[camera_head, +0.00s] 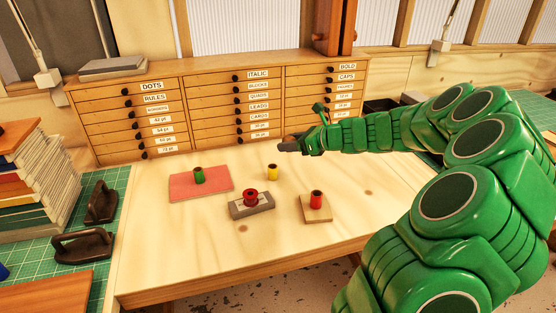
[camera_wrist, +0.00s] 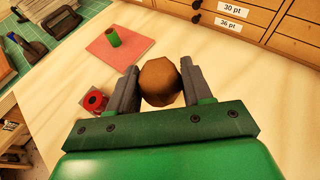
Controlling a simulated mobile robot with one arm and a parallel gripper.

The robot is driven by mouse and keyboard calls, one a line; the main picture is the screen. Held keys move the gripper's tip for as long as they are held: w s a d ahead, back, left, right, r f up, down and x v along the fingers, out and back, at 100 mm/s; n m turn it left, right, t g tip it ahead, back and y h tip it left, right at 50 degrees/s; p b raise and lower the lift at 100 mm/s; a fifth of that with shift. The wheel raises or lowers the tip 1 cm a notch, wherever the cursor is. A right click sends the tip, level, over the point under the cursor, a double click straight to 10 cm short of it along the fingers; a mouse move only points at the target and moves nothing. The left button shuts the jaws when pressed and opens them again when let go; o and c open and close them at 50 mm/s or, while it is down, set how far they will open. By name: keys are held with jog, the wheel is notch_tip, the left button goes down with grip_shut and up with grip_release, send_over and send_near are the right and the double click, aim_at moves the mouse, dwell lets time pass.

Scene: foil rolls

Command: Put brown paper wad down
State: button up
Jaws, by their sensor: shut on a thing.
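The brown paper wad (camera_wrist: 159,82) is a rounded brown lump between the two fingers of my gripper (camera_wrist: 160,88) in the wrist view. My gripper is shut on it. In the head view my gripper (camera_head: 285,146) is at the end of my green arm, over the back part of the wooden table (camera_head: 190,235), near the drawer cabinet. The wad cannot be made out clearly in the head view. Its height above the table is hard to tell.
A green roll (camera_head: 199,175) stands on a pink sheet (camera_head: 180,190). A yellow roll (camera_head: 272,172) stands on bare wood. A red roll (camera_head: 250,197) is on a grey block (camera_head: 252,208); another red roll (camera_head: 316,199) is on a wooden block (camera_head: 318,213). The front left table is clear.

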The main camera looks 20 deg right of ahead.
jog(key=shift+w+a, duration=0.3)
jog(key=shift+a, duration=0.6)
jog(key=shift+w+f, duration=0.15)
jog(key=shift+w, duration=0.1)
jog(key=w+d+f, duration=0.1)
jog(key=w+f, duration=0.3)
jog(key=w, duration=0.5)
send_over(277, 160)
jog(key=f, duration=0.5)
jog(key=shift+s+a, duration=0.1)
jog(key=shift+s, duration=0.15)
jog(key=shift+w+f, duration=0.3)
jog(key=shift+f, duration=1.55)
jog(key=shift+f, duration=0.1)
jog(key=o, duration=1)
